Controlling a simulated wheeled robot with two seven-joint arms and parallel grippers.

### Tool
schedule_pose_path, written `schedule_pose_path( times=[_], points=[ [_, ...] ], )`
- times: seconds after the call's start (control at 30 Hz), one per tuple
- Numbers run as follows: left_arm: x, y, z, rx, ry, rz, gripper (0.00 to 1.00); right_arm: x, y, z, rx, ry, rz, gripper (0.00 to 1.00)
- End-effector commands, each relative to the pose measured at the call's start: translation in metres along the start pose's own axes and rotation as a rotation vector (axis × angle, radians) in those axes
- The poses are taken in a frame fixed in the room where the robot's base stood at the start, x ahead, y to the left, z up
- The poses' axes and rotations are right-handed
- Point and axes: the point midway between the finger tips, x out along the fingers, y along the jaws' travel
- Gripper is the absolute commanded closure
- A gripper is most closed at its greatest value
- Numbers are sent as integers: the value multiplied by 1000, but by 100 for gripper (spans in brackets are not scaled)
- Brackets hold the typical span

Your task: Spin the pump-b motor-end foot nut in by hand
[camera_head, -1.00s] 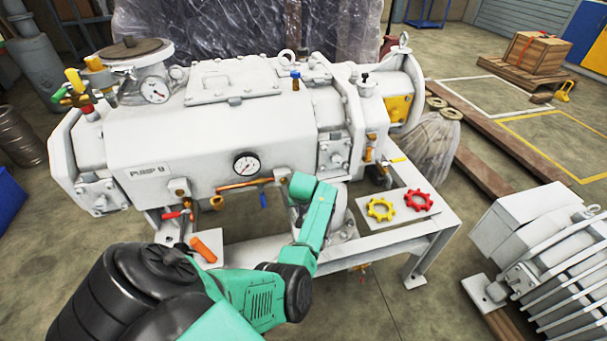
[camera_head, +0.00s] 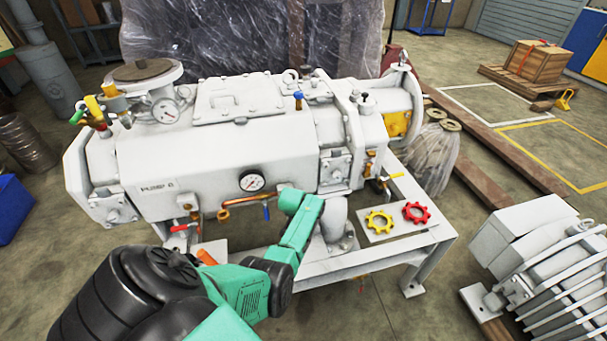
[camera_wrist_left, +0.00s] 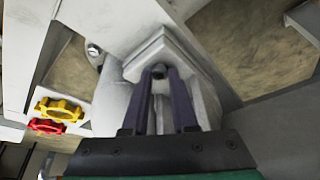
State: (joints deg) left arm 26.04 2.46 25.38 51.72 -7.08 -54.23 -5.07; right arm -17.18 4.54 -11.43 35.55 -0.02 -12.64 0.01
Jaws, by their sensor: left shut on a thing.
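The pump (camera_head: 220,140) is a large off-white machine on a pale steel frame, with a partly blurred label. My left arm (camera_head: 300,215) reaches in under its front right part; its gripper is hidden in the head view. In the left wrist view, my left gripper (camera_wrist_left: 168,82) has its two dark fingers shut on a small dark nut (camera_wrist_left: 159,70). The nut is at a pale, angular foot or bracket (camera_wrist_left: 165,50) near the frame. Its thread and seating cannot be made out. My right gripper is not in view.
A yellow handwheel (camera_head: 379,222) and a red handwheel (camera_head: 416,212) lie on a plate at the frame's right end. A gauge (camera_head: 252,180) and copper pipe (camera_head: 238,201) are on the pump's front, close to my arm. A finned grey unit (camera_head: 530,260) stands at the right.

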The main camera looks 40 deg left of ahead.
Motion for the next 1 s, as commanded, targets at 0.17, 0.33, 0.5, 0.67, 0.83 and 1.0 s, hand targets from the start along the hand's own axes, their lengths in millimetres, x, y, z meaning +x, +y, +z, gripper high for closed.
schedule_pose_path(
  times=[0.17,0.33,0.5,0.67,0.83,1.0],
  points=[
    [-1,-1,-2,0,4,-3,100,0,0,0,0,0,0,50],
    [-1,-1,-1,-1,3,-2,43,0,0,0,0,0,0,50],
    [0,0,-1,-1,2,-1,43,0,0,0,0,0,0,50],
    [-9,0,-2,-1,3,-1,43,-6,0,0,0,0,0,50],
    [-39,0,-3,-1,2,-1,43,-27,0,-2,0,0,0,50],
    [-77,0,-3,-2,4,-1,43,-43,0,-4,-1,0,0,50]
  ],
)
